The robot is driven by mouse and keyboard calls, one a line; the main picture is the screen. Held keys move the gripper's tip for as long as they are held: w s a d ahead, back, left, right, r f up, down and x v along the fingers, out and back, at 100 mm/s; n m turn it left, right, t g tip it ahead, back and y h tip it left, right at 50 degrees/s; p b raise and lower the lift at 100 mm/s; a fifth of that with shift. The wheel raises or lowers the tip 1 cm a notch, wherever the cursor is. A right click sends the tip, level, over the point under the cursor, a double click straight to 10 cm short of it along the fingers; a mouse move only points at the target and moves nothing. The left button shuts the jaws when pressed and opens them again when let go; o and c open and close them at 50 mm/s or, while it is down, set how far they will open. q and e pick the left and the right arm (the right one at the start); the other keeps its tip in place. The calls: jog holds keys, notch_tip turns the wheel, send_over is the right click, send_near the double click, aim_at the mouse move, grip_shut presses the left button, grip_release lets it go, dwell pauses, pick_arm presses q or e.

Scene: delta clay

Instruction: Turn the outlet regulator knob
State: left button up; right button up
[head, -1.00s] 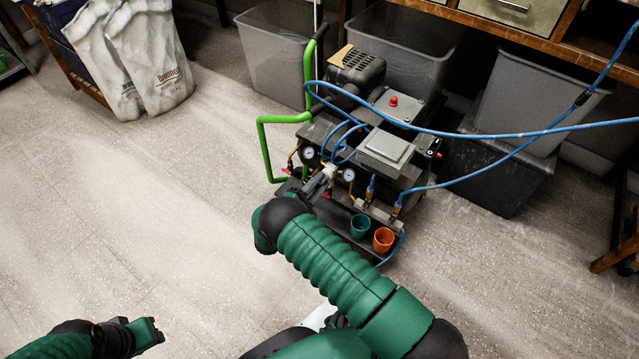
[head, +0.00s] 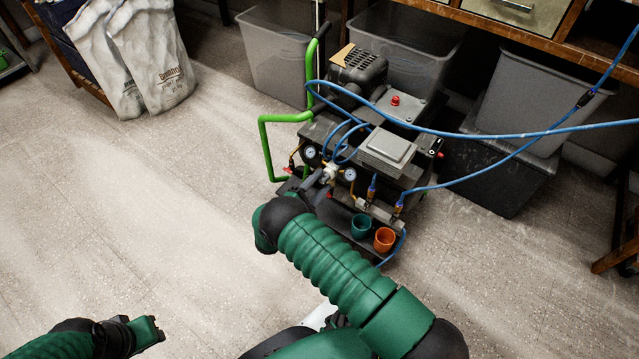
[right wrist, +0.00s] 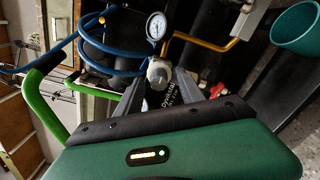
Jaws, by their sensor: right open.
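The pale, faceted regulator knob (head: 330,171) sits on the front of the compressor (head: 362,120), between two pressure gauges. In the right wrist view the knob (right wrist: 158,71) is face-on below a white-dialled gauge (right wrist: 156,27). My right gripper (head: 322,182) is at the knob. In the right wrist view my right gripper (right wrist: 160,86) is open, with one dark finger on each side of the knob. I cannot tell whether the fingers touch it. My left gripper (head: 152,331) is low at the left, away from the compressor; its jaw gap is unclear.
Blue hoses (head: 470,133) cross over the compressor. A green handle (head: 265,150) stands at its left. A teal cup (head: 361,226) and an orange cup (head: 384,239) sit on its lower shelf. Grey bins (head: 278,62) stand behind.

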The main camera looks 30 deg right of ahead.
jog(key=p+v, duration=0.5)
jog(key=v, duration=1.2)
jog(key=shift+w, duration=0.15)
